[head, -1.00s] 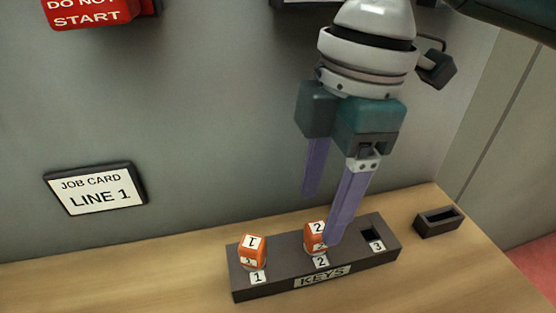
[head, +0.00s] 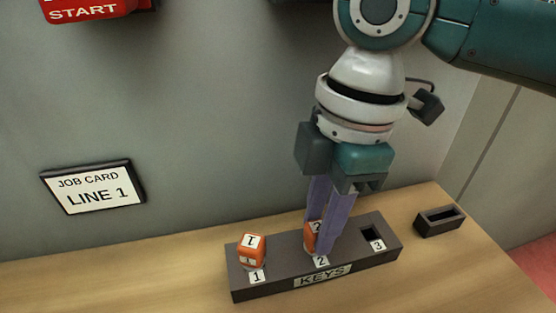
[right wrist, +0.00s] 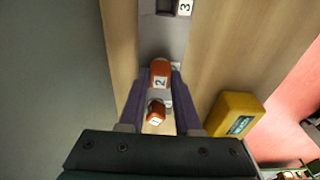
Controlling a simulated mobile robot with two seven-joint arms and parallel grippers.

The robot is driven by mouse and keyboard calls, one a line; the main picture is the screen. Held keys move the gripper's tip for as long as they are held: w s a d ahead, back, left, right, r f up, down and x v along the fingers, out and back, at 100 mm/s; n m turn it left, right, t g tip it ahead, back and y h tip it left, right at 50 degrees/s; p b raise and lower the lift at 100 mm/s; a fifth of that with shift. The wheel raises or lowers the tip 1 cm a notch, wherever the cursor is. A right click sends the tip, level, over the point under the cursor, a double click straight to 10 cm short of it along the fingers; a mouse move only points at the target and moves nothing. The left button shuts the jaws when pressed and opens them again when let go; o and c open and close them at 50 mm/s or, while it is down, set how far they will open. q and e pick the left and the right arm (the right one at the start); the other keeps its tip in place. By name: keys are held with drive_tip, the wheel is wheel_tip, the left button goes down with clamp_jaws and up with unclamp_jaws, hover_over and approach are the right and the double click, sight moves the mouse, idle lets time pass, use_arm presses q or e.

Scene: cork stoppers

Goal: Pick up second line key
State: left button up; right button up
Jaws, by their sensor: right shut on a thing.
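The keys rack (head: 290,287) is a dark block on the wooden table with slots labelled 1, 2 and 3. The orange key 2 (head: 309,238) stands in slot 2, partly hidden by my fingers. It also shows in the right wrist view (right wrist: 160,70) between the fingertips. My right gripper (head: 315,248) points down and is shut on key 2, one purple finger on each side. The orange key 1 (head: 251,246) stands in slot 1, and shows in the right wrist view (right wrist: 156,112). Slot 3 (head: 373,234) is empty. My left gripper is not in view.
A job card reading LINE 1 (head: 93,187) hangs on the grey wall behind. A small dark empty holder (head: 438,221) stands right of the rack. A red sign (head: 85,9) is at top left. A yellow block (right wrist: 234,112) shows in the right wrist view.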

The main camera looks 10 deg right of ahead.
clamp_jaws()
drive_tip(key=shift+r, duration=0.1)
